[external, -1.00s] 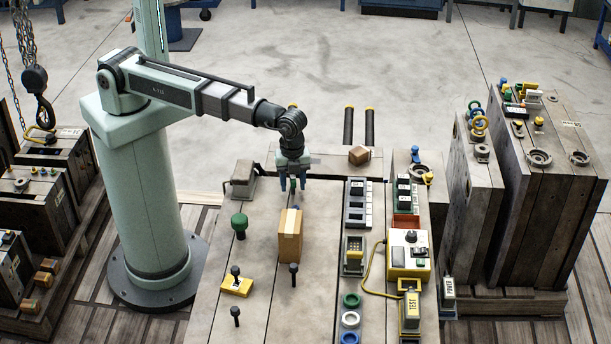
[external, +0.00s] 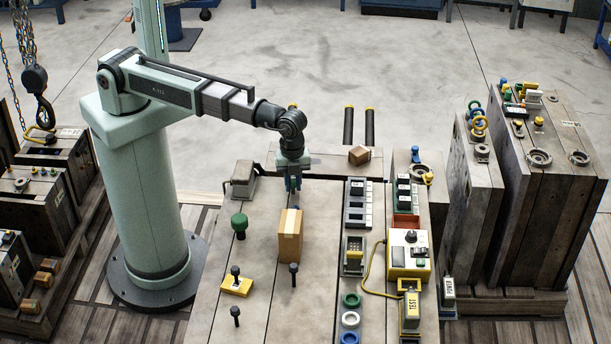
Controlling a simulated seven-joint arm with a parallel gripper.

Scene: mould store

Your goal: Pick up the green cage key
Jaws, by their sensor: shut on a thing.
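My gripper (external: 293,186) points down over the bench, just behind an upright brown cardboard box (external: 290,236). A bit of blue shows low down beneath the fingers, at the back of the box. A green round-topped piece (external: 239,223) stands upright on the bench to the left of the box, apart from my gripper.
A yellow block with a black knob (external: 236,284) and black pegs (external: 294,272) stand in front. To the right are a yellow control box (external: 409,257) with a cable, coloured rings (external: 351,319) and grey trays (external: 357,205). A smaller box (external: 359,155) lies at the back.

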